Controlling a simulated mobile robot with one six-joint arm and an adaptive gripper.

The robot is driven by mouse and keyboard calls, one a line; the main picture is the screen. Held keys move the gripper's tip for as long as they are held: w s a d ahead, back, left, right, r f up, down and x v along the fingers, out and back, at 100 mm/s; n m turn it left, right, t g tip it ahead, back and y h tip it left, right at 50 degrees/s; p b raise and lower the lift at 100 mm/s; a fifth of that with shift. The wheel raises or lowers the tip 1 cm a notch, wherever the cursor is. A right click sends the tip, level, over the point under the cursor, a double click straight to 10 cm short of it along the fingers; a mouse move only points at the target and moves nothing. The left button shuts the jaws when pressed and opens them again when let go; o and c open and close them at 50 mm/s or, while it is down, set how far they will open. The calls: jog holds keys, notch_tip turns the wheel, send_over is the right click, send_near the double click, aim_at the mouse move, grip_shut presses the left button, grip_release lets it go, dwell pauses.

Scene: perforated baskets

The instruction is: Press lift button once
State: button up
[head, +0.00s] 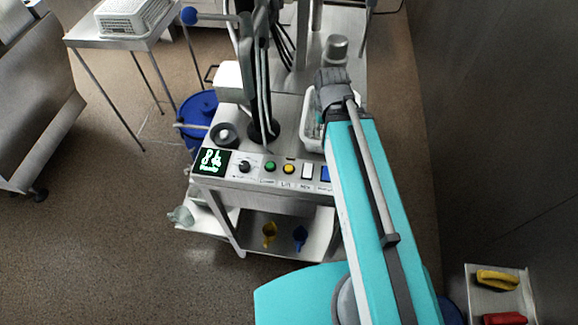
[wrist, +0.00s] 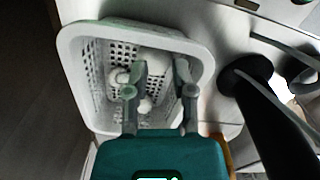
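The machine's control panel (head: 256,179) faces me in the head view. It carries a green button (head: 270,167) and a yellow button (head: 289,169) side by side. The small label under the yellow one appears to read "LIFT". To their right are a white control (head: 307,171) and a blue control (head: 325,173), the blue one partly covered by my arm. Whitish round items (wrist: 138,72) lie in the basket.
A black knob (head: 244,166) and a green-lit display (head: 213,160) sit left of the buttons. A black post (head: 262,133) rises behind the panel, with a dark ring (head: 224,135) beside it. A blue bin (head: 199,108) stands on the left. Open floor lies front left.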

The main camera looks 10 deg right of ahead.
grip_shut()
dwell(1.1)
